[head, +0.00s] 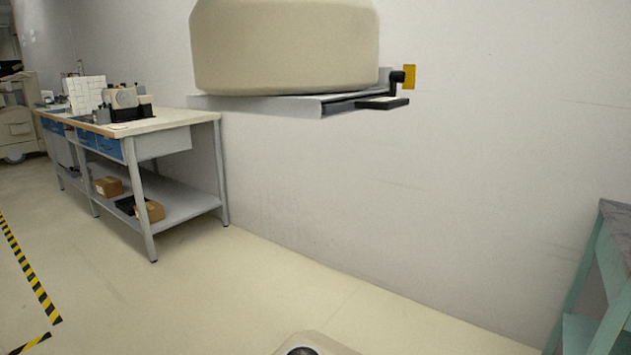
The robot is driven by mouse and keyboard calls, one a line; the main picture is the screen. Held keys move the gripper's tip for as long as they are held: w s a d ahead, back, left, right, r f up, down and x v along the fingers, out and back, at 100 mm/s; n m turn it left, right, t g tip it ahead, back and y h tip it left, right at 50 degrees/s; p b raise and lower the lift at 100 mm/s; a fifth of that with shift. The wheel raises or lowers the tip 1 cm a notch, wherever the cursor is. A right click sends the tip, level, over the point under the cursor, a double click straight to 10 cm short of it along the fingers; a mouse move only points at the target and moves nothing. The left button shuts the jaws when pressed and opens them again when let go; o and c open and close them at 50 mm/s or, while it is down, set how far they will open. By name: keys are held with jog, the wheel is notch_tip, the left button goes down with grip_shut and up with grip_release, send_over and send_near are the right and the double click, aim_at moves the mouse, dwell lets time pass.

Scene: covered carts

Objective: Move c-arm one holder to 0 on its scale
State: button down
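No part labelled as c-arm one and no readable scale shows in the head view. At the shelf's right end is a dark rail with a black knob (397,77), a yellow tab (409,76) and a flat dark plate (382,103). I cannot tell whether these belong to the holder.
A workbench (165,123) with boxes on its lower shelf stands along the wall at left. A beige cart (18,130) is behind it at far left. A green-legged table (588,270) stands at right. Yellow-black tape (30,272) marks the left floor. The middle floor is clear.

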jog(key=shift+w+a+r, duration=0.1)
jog(key=shift+w+a, duration=0.15)
jog(key=shift+a, duration=0.05)
dwell(0.5)
jog(key=v, duration=0.6)
dwell(0.5)
jog(key=shift+d, duration=0.1)
dwell(0.4)
